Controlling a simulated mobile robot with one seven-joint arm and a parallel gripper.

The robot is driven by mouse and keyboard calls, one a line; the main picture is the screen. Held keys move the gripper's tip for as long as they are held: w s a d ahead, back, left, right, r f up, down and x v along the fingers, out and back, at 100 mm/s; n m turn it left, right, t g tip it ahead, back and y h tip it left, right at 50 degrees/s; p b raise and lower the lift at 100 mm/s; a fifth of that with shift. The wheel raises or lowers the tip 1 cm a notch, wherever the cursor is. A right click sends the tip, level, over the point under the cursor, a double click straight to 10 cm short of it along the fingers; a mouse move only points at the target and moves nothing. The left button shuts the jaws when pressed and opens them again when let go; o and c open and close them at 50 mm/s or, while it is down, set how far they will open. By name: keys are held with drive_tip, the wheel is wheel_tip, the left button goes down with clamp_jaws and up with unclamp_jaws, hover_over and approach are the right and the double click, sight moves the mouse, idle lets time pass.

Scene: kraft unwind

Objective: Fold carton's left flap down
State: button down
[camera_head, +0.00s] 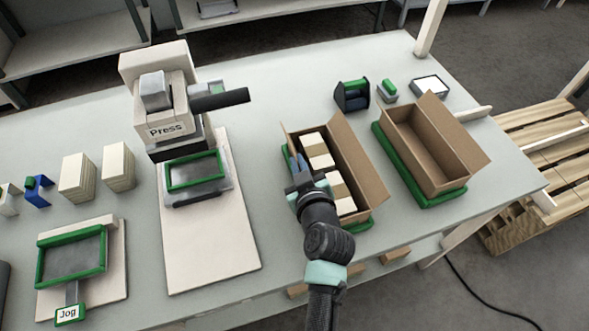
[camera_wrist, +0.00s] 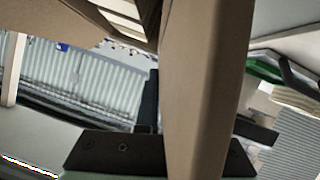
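A brown carton (camera_head: 343,153) stands open on the table, with several pale and brown boxes (camera_head: 322,159) inside. My gripper (camera_head: 297,172) is at its left side, by the upright left flap (camera_head: 286,143), and hides part of that side. In the wrist view a tall cardboard panel (camera_wrist: 203,80) crosses in front of my gripper, with dark gripper parts showing on both sides. I cannot tell whether this panel is the flap or whether the fingers touch it. The panel hides the space between the fingertips.
An empty open carton (camera_head: 425,148) stands on a green-edged base to the right. Small green and dark items (camera_head: 352,95) lie behind. The press (camera_head: 165,100) and its pale board (camera_head: 208,240) stand left, with clear table between.

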drive_tip(key=shift+w+d+m+y+b, duration=0.25)
drive_tip(key=shift+d+m+y+b, duration=0.45)
drive_tip(key=shift+m+b, duration=0.25)
drive_tip(key=d+m+y+b, duration=0.1)
drive_tip(key=m, duration=0.1)
drive_tip(key=d+m+y+b, duration=0.1)
drive_tip(key=b, duration=0.1)
drive_tip(key=w+f+m+g+y+b, duration=0.1)
drive_tip(key=m+b, duration=0.1)
drive_tip(key=shift+d+m+y, duration=0.35)
drive_tip(key=shift+d+y, duration=0.05)
drive_tip(key=shift+w+d+f+m+y+b, duration=0.1)
drive_tip(key=shift+d+f+m+y+b, duration=0.15)
drive_tip(key=shift+m+y+b, duration=0.35)
drive_tip(key=shift+d+f+m+y+b, duration=0.2)
drive_tip(key=shift+m+y+b, duration=0.1)
drive_tip(key=shift+m+b, duration=0.55)
drive_tip(key=c, duration=1)
unclamp_jaws()
drive_tip(key=shift+c, duration=0.2)
drive_tip(key=shift+d, duration=0.1)
